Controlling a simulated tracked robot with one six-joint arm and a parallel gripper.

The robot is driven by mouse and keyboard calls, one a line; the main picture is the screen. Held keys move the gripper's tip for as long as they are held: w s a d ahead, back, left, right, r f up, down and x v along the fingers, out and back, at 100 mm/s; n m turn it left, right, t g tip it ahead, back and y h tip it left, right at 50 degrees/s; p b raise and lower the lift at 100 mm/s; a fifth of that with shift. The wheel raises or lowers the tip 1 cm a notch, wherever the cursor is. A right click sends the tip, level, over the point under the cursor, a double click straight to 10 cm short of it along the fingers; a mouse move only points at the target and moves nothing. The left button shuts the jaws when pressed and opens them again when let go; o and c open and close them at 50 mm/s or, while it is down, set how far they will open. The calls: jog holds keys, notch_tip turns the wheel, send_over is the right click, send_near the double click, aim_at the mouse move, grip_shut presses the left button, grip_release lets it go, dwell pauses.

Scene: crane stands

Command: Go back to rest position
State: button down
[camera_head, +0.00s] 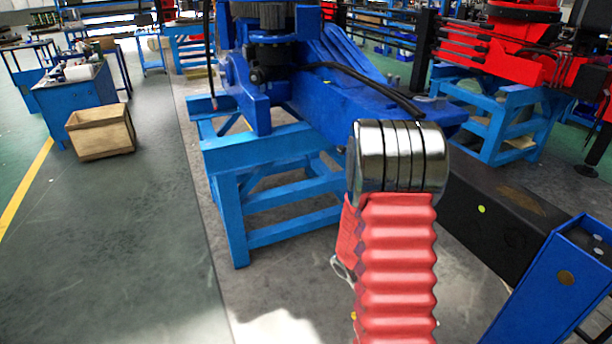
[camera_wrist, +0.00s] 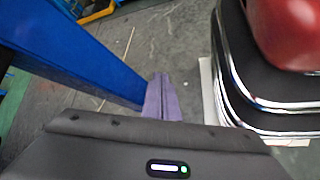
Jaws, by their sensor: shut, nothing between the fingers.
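My gripper (camera_wrist: 162,98) shows in the wrist view, beyond the dark housing with a small lit indicator. Its two pale purple fingers are together, with nothing between them. They point toward the grey floor, close in the picture to a blue beam at the left; I cannot tell the gap. In the head view my arm, with a red ribbed sleeve and a chrome-banded joint, rises in the foreground. The gripper itself does not show in the head view.
A blue stand (camera_head: 275,140) bearing blue machinery is behind my arm. A dark beam (camera_head: 495,215) and blue post (camera_head: 560,275) are at right. A wooden crate (camera_head: 102,133) and blue workbench (camera_head: 75,100) are at left. The left floor (camera_head: 110,250) is clear.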

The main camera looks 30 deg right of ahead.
jog(key=w+a+r+n+t+y, duration=0.1)
jog(key=w+a+r+t, duration=0.5)
jog(key=a, duration=0.3)
jog(key=w+a+r+t+y, duration=0.1)
jog(key=w+a+r+t, duration=0.2)
jog(key=w+a+r, duration=0.35)
jog(key=s+a+r+n+t+y, duration=0.1)
jog(key=a+r+t, duration=0.5)
jog(key=a+r, duration=0.6)
notch_tip(320, 180, up, 3)
jog(key=shift+s+a+r+n, duration=0.1)
jog(key=shift+s+a+n, duration=0.15)
jog(key=shift+n, duration=0.35)
